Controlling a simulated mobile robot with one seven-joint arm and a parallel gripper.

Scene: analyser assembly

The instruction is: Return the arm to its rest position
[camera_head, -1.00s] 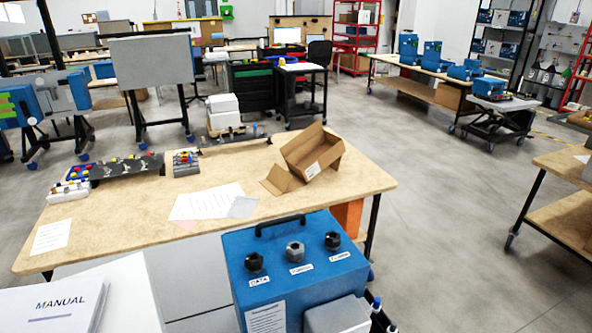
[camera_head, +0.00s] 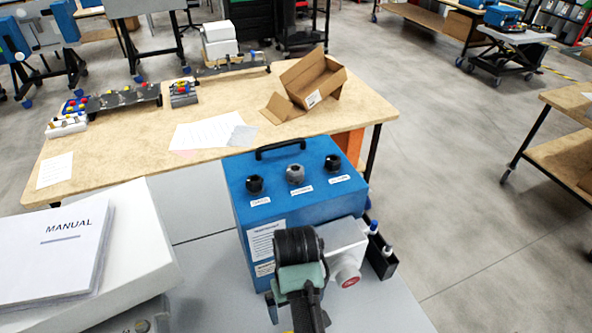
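A black and grey-green jointed part (camera_head: 299,265), which looks like part of my own arm, rises from the bottom edge in front of the blue analyser box. No gripper fingertips can be made out, so I cannot tell whether my gripper is open or shut, or whether it holds anything. The blue analyser box (camera_head: 300,205) stands upright on a grey surface, with a black handle and three dark knobs on top. A light grey module (camera_head: 345,245) with a red round button sits at its front right. The arm part hides some of the box's front.
A white manual (camera_head: 60,255) lies on a white case (camera_head: 150,260) at left. A black holder (camera_head: 381,262) with bottles stands right of the box. Behind is a wooden table (camera_head: 110,165) with papers, an open cardboard box (camera_head: 308,82) and small parts.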

